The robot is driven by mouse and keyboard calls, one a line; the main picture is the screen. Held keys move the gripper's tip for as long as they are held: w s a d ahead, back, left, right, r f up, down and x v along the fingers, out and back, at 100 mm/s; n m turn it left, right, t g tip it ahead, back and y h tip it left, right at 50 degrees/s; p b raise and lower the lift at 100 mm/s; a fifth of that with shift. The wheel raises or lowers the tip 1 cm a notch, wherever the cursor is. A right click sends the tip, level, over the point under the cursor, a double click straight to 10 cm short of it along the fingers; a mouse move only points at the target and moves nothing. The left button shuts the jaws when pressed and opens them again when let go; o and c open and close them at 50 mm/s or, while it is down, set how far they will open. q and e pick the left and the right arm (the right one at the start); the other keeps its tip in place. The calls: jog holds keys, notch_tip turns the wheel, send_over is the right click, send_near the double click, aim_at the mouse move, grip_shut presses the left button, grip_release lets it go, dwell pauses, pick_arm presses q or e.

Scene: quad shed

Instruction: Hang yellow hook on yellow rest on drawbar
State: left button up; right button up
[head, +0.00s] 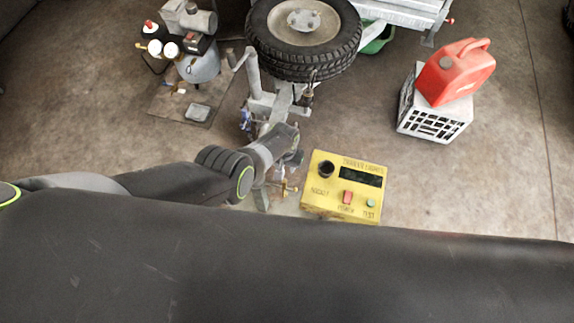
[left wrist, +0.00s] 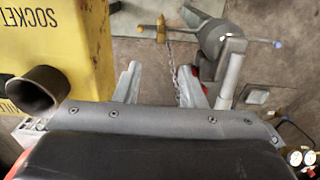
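My left gripper (left wrist: 160,70) is open, its two grey fingers apart in the left wrist view. A thin chain (left wrist: 173,62) shows between and beyond the fingers; I cannot tell if they touch it. A small yellow piece (left wrist: 160,28) is at the chain's upper end; whether it is the hook or the rest is unclear. My right gripper is out of view.
A yellow tester box (head: 326,203) with a socket is just right of the drawbar, and close to my gripper in the left wrist view. A tyre (head: 340,62) lies behind. A compressor (head: 198,62) is at left, a red fuel can (head: 455,75) on a crate at right.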

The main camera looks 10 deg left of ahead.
pick_arm(q)
jog(key=shift+r, duration=0.6)
jog(key=shift+f, duration=0.1)
jog(key=s+a+f+n, duration=0.1)
jog(key=s+a+f, duration=0.75)
jog(key=s, duration=0.25)
jog(key=s+a+f, duration=0.2)
jog(key=s+a, duration=0.3)
jog(key=s, duration=0.4)
jog(key=s+a+f+n, duration=0.1)
jog(key=s+a+f, duration=0.1)
jog(key=s+a, duration=0.4)
jog(key=s+a+f+t+y, duration=0.1)
jog(key=s+a, duration=0.4)
jog(key=s, duration=0.8)
jog(key=shift+s+a+f, duration=0.15)
jog(key=shift+s+f, duration=0.15)
jog(key=shift+f, duration=0.2)
